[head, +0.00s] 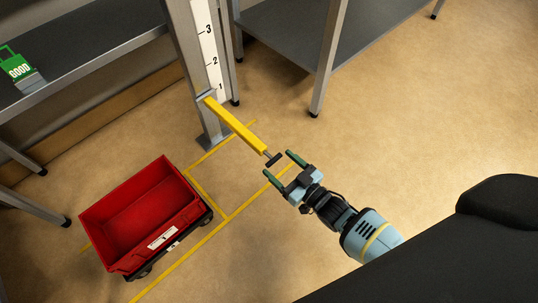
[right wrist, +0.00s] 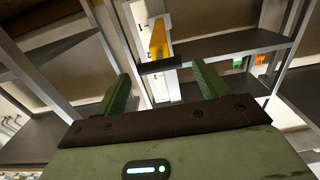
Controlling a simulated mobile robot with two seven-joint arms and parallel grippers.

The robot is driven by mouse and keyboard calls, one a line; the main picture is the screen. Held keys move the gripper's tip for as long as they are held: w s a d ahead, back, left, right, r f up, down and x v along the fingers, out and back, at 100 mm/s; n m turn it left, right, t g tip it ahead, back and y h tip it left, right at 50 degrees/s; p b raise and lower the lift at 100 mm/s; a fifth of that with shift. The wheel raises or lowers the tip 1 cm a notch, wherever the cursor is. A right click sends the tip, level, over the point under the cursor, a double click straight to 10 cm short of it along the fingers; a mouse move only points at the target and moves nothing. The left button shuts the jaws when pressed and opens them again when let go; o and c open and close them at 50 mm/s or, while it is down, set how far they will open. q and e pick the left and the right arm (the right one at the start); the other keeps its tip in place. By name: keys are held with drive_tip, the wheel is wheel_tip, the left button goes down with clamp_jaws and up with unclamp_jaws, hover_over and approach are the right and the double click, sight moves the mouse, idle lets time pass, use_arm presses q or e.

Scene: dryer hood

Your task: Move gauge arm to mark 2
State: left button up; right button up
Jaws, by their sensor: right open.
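The yellow gauge arm (head: 236,126) sticks out from a grey post and ends in a dark crossbar handle (head: 273,159). Its post end sits near mark 1 on the white scale (head: 208,45), with marks 2 and 3 above. My right gripper (head: 279,164) is open and empty, its green fingers pointing at the handle. In the right wrist view, the handle (right wrist: 161,66) shows ahead, in the gap between the fingertips (right wrist: 160,76); whether it lies between them in depth I cannot tell. My left gripper is not in view.
A red bin (head: 140,213) on a wheeled base stands on the floor at the left, beside yellow floor lines. A grey shelf (head: 80,45) with a green tag (head: 18,68) is at the left. Another grey shelf (head: 300,32) stands behind. Floor right of the gripper is clear.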

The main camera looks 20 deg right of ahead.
drive_tip(key=shift+b+x, duration=1)
drive_tip(key=shift+x, duration=1.6)
drive_tip(key=shift+c, duration=0.4)
drive_tip(key=c, duration=1.3)
drive_tip(key=shift+r+p, duration=0.75)
drive_tip(key=shift+p, duration=0.25)
wheel_tip(320, 180, up, 10)
drive_tip(key=p, duration=0.7)
drive_tip(key=shift+p, duration=0.4)
drive_tip(key=shift+f, duration=0.1)
drive_tip(key=o, duration=1.4)
